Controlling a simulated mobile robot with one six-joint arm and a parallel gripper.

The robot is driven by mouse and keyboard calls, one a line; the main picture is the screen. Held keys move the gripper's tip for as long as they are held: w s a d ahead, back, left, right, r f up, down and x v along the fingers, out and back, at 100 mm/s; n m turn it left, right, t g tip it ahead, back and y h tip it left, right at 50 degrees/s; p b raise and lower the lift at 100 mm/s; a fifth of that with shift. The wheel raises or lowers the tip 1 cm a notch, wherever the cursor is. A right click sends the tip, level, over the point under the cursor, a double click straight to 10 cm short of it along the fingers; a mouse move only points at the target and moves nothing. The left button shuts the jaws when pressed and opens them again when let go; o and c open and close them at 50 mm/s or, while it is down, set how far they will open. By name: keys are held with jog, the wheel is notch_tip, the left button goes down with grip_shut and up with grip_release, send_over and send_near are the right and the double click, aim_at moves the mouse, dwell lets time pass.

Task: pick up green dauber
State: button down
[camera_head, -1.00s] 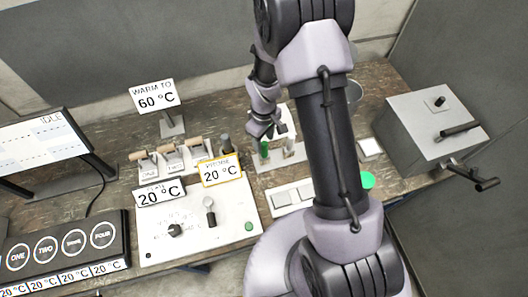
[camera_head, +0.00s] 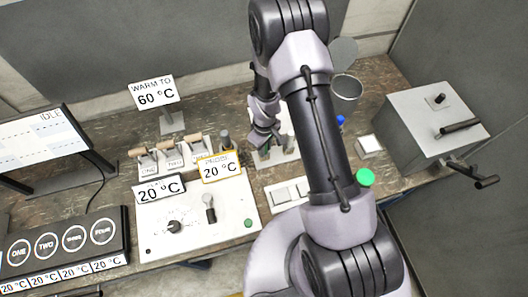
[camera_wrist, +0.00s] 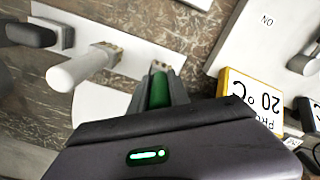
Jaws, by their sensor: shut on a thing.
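The green dauber (camera_wrist: 158,90) is between the two fingers of my gripper (camera_wrist: 160,85) in the wrist view, and the jaws are shut on it. In the head view my gripper (camera_head: 262,146) is low over the back of the bench, with a bit of the green dauber (camera_head: 263,155) showing under it. I cannot tell whether the dauber is clear of its holder. The fingers and wrist hide much of it.
The PROBE 20 °C sign (camera_head: 219,168) stands just left of my gripper. A grey box with a crank (camera_head: 432,125) is at the right.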

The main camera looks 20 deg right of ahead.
jog(key=shift+r, duration=0.6)
notch_tip(320, 180, up, 2)
jog(key=shift+r, duration=0.25)
jog(key=s+a+r+b, duration=0.1)
jog(key=s+a+b, duration=0.1)
jog(key=s+a, duration=0.8)
jog(key=shift+s+r, duration=0.2)
jog(key=shift+s, duration=1)
jog(key=shift+a, duration=0.1)
